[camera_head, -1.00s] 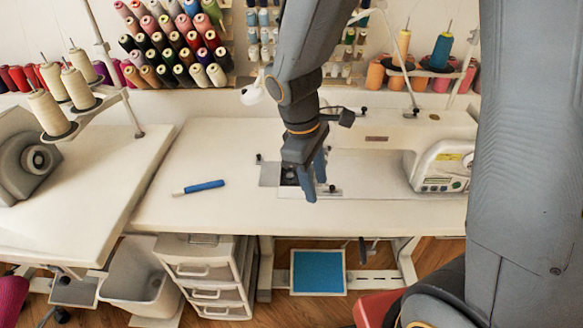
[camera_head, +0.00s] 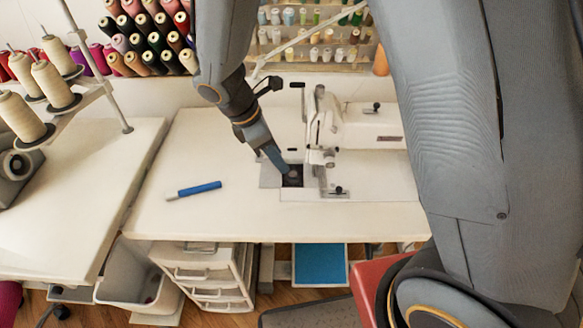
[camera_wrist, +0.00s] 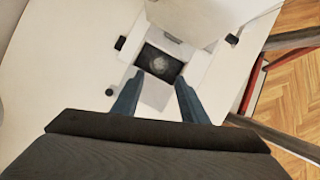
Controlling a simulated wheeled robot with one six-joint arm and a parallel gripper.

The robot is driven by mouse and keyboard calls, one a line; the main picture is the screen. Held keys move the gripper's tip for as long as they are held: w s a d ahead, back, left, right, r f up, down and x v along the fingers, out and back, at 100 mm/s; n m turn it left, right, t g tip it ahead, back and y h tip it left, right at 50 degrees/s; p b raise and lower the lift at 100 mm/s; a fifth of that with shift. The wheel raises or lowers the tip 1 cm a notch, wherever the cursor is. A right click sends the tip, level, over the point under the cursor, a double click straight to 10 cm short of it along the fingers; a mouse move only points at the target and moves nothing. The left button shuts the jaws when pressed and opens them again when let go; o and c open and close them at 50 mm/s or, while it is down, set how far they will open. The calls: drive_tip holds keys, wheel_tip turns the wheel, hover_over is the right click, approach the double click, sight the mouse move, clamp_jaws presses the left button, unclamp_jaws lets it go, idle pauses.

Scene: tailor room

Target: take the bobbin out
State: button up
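The sewing machine (camera_head: 362,128) stands on the white table, with a dark square opening (camera_head: 292,181) in its bed to the left of the needle area. In the wrist view the opening (camera_wrist: 170,69) holds a round greyish part (camera_wrist: 157,64), likely the bobbin, but it is too blurred to be certain. My gripper (camera_head: 283,170) points down at the opening from the upper left. In the wrist view my gripper (camera_wrist: 159,100) has its two blue-grey fingers apart, with nothing between them. The fingertips lie just short of the opening; contact is not visible.
The machine's needle and presser parts (camera_head: 322,158) rise close to the right of my gripper. Thread cones (camera_head: 52,82) stand at the far left.

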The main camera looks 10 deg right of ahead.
sight(294, 176)
drive_tip(key=x, duration=0.5)
drive_tip(key=p+x, duration=0.1)
drive_tip(key=x, duration=0.1)
drive_tip(key=shift+w+d+f, duration=0.1)
drive_tip(key=shift+w+d, duration=0.1)
drive_tip(key=shift+d, duration=0.2)
clamp_jaws()
